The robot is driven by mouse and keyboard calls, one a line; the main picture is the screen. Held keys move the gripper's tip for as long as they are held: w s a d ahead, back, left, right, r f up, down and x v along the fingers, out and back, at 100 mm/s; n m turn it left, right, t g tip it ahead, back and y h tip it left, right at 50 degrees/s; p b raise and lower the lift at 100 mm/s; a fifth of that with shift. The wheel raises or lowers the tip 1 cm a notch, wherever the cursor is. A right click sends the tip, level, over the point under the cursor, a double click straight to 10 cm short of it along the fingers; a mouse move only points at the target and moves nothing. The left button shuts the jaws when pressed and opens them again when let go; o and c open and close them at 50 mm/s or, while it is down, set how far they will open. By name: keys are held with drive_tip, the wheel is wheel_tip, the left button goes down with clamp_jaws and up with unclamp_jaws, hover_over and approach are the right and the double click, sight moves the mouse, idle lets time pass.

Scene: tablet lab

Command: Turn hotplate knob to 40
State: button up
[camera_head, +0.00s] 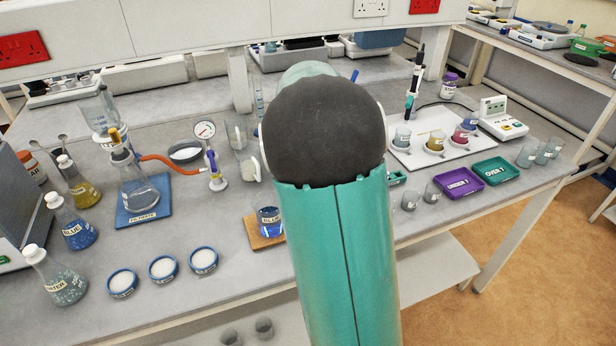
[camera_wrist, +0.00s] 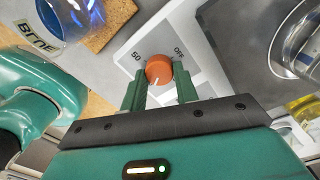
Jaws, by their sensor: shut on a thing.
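In the wrist view an orange hotplate knob (camera_wrist: 159,69) with a white pointer mark sits on the white control panel (camera_wrist: 200,60). The panel is marked "50" at the knob's left and "OFF" at its upper right. My gripper (camera_wrist: 160,84) has its two green fingers on either side of the knob, shut on it. The knob's white line points down toward my gripper. In the head view my own arm hides the hotplate, the knob and the gripper.
Beside the panel in the wrist view are a blue-filled beaker (camera_wrist: 72,18) on a cork mat (camera_wrist: 112,22) and a glass vessel (camera_wrist: 303,45) on a grey top plate (camera_wrist: 245,35). In the head view, purple (camera_head: 460,183) and green (camera_head: 495,171) trays lie at the right.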

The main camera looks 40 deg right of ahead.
drive_tip(key=shift+m, duration=0.9)
drive_tip(key=o, duration=1)
drive_tip(key=shift+r, duration=0.1)
drive_tip(key=r, duration=1.3)
drive_tip(key=shift+w+d+r, duration=0.15)
drive_tip(key=shift+d+r, duration=0.05)
drive_tip(key=shift+r, duration=0.1)
